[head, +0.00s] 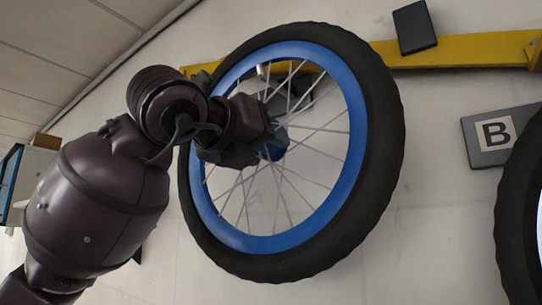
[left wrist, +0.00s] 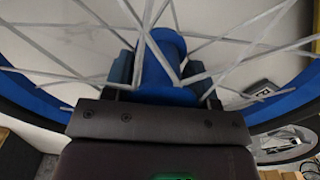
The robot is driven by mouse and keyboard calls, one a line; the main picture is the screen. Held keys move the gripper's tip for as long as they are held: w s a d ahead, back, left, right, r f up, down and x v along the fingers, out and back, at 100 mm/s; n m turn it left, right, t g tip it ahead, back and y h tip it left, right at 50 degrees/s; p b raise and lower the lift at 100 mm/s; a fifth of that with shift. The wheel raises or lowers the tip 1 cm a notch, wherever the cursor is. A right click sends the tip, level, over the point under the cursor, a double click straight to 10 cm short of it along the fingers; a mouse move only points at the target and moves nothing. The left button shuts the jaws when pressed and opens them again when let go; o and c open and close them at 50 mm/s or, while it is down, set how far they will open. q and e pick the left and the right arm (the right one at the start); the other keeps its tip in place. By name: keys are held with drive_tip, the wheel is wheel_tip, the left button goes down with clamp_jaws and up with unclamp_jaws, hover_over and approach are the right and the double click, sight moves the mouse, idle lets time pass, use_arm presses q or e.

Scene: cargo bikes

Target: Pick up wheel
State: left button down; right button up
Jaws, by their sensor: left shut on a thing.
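A wheel with a black tyre and blue rim (head: 356,120) is in front of the white wall, close to the yellow rail, in the head view. Thin spokes run to its blue hub. My left gripper (head: 274,142) reaches in from the left and is shut on the hub. In the left wrist view the blue hub (left wrist: 160,62) stands between the two fingers of my left gripper (left wrist: 158,75), with spokes crossing around it. Whether the wheel still rests on a wall support cannot be told. My right gripper is not in view.
A yellow rail (head: 460,54) runs along the wall, with a dark block (head: 414,27) on it. A grey plate marked B (head: 492,134) is on the wall at right. Part of another wheel (head: 518,215) shows at the right edge. A shelf unit (head: 24,180) stands far left.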

use_arm(q)
drive_tip(key=b+v, duration=0.2)
drive_tip(key=v, duration=1.3)
drive_tip(key=shift+s+a, duration=0.25)
drive_tip(key=shift+s, duration=0.1)
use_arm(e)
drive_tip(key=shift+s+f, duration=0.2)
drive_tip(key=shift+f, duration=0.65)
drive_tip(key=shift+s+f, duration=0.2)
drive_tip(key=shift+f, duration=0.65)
use_arm(q)
drive_tip(key=shift+r, duration=0.15)
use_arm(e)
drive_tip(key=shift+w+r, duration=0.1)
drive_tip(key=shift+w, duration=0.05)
